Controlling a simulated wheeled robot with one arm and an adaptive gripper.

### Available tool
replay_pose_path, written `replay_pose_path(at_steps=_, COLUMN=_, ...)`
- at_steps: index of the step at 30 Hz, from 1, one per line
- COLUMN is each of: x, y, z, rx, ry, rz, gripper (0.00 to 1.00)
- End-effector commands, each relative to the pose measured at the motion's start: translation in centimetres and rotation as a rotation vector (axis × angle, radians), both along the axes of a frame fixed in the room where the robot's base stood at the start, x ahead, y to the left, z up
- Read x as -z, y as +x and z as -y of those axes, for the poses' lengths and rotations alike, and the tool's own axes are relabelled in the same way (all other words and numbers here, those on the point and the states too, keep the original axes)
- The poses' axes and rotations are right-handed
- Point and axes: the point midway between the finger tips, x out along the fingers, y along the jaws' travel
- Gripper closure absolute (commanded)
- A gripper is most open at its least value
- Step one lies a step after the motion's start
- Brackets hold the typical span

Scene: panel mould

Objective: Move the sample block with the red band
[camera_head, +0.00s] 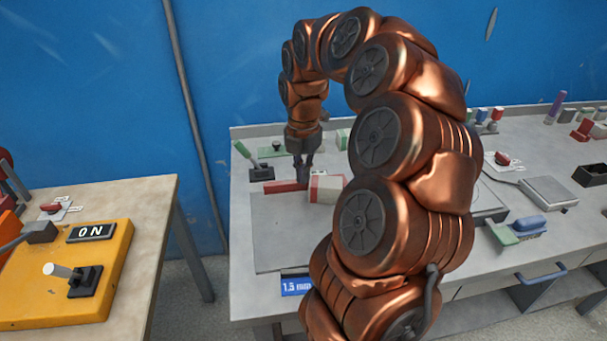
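A pale block with a red band (328,189) lies on the grey plate (285,245) on the workbench, partly hidden by my arm on its right. My gripper (303,176) points down just left of and behind the pale block, above the end of a red bar (284,187). The fingers are small and dark here. I cannot tell whether they touch anything or how far apart they are.
A black-based lever with a green handle (243,149) stands left of the gripper. A blue "1.5 mm" label (296,286) is at the bench front. A scale (548,193) and a green-and-blue brush (518,230) lie to the right. A yellow control box (75,270) stands on the left table.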

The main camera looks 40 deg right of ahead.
Motion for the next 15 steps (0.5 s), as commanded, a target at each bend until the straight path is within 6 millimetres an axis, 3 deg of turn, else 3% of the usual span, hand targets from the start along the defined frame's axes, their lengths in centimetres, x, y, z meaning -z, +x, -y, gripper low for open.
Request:
replay_pose_path(at_steps=4, x=-0.1, y=-0.1, z=-0.7, rx=0.017, ry=0.000, rz=0.000, gripper=1.00)
replay_pose_path(at_steps=7, x=-0.5, y=-0.3, z=-2.6, rx=0.073, ry=0.003, rz=-0.001, gripper=1.00)
replay_pose_path(at_steps=15, x=-1.4, y=-3.5, z=-11.4, rx=0.430, ry=0.003, rz=-0.028, gripper=1.00)
